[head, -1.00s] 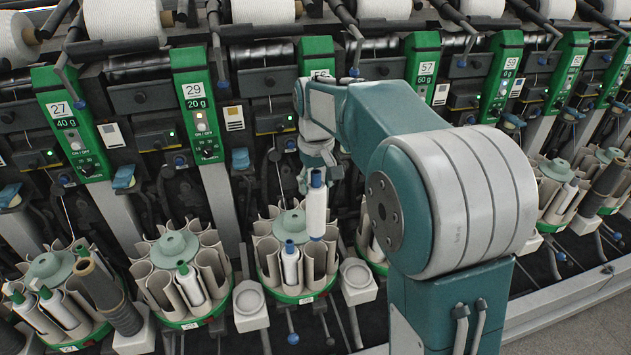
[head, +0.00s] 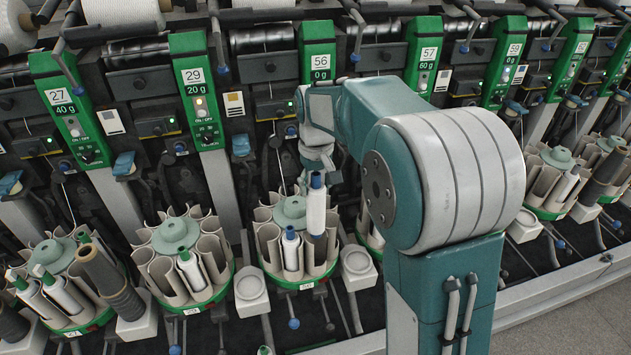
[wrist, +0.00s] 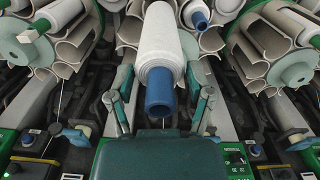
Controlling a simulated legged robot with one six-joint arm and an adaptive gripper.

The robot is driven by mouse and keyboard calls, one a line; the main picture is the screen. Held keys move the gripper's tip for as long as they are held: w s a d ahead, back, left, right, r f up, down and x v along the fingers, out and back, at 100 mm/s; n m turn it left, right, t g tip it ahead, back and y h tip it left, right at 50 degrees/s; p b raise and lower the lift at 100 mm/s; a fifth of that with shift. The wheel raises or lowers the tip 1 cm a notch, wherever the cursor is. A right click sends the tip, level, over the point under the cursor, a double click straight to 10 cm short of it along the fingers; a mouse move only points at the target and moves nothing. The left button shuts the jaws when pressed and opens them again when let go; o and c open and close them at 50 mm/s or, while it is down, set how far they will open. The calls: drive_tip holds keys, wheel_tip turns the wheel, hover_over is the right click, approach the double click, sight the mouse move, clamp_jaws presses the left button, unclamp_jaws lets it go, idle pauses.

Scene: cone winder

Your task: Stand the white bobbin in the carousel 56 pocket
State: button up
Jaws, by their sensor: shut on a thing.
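The white bobbin (head: 317,212) has a blue end and hangs upright in my gripper (head: 318,172). In the wrist view the bobbin (wrist: 158,40) lies between my gripper's two fingers (wrist: 161,92), its blue end towards the camera. The carousel under panel 56 (head: 303,285) has a green base, beige pockets and a grey-green hub (head: 291,210). The held bobbin is over or in front of its right-hand pockets. Its lower end overlaps the pocket rims in the head view, so I cannot tell whether it is inside one. Another white bobbin with a blue tip (head: 290,250) stands in a front pocket.
The carousel under panel 29 (head: 190,305) stands close on the left and holds a green-tipped bobbin (head: 188,268). Pale square cups (head: 357,265) flank the carousel 56. Machine panels, levers and spools (head: 122,14) rise behind. My arm hides part of the carousel to the right.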

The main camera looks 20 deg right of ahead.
hover_over(316, 228)
drive_tip(key=w, duration=0.2)
drive_tip(key=shift+w+d+f, duration=0.1)
drive_tip(key=shift+d+f, duration=0.05)
drive_tip(key=shift+f, duration=1)
drive_tip(key=shift+d+f, duration=0.15)
drive_tip(key=shift+f, duration=0.95)
drive_tip(key=shift+f, duration=2.25)
drive_tip(key=shift+f, duration=2.75)
